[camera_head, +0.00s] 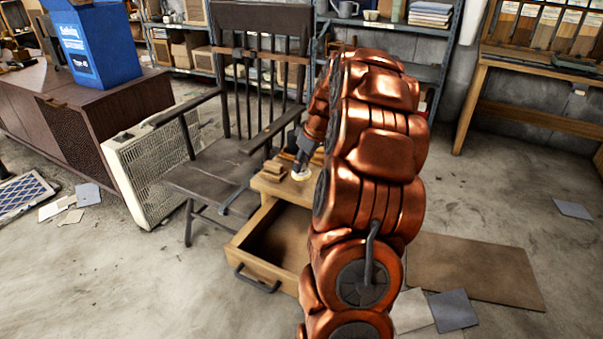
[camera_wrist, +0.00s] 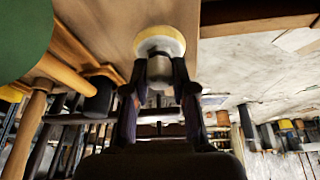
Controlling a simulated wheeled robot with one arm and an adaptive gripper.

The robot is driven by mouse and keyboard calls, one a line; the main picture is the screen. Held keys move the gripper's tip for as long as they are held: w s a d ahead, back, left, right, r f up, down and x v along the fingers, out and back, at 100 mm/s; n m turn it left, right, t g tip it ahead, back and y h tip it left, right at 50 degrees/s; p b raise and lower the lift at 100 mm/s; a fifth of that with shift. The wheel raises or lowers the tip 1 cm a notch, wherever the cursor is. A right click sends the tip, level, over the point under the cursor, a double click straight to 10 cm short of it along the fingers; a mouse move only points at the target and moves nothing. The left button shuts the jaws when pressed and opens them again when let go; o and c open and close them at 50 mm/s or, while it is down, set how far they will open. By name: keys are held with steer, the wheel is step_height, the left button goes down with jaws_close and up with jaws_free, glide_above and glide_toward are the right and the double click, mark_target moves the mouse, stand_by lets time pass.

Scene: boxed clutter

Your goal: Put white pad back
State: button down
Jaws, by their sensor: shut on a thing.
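The white pad (camera_wrist: 160,40) is a round, pale cream disc with a grey stem in the wrist view. My gripper (camera_wrist: 160,82) is shut on its stem, one dark finger on each side. In the head view the pad (camera_head: 301,175) is a small pale disc below my gripper (camera_head: 304,158), over the top of a small wooden cabinet (camera_head: 268,188). I cannot tell whether the pad touches that top. My copper arm hides the right part of the cabinet.
The cabinet's drawer (camera_head: 262,274) is pulled open below the top. Small wooden blocks (camera_head: 273,168) lie left of the pad. A dark chair (camera_head: 215,165) stands close at left, beside a white grilled panel (camera_head: 155,165). A brown sheet (camera_head: 475,268) lies on the floor at right.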

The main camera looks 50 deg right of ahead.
mark_target(302, 172)
steer(key=shift+f+b, duration=0.35)
steer(key=shift+f, duration=1.4)
steer(key=shift+f, duration=0.15)
steer(key=c, duration=0.9)
jaws_free()
steer(key=shift+c, duration=0.2)
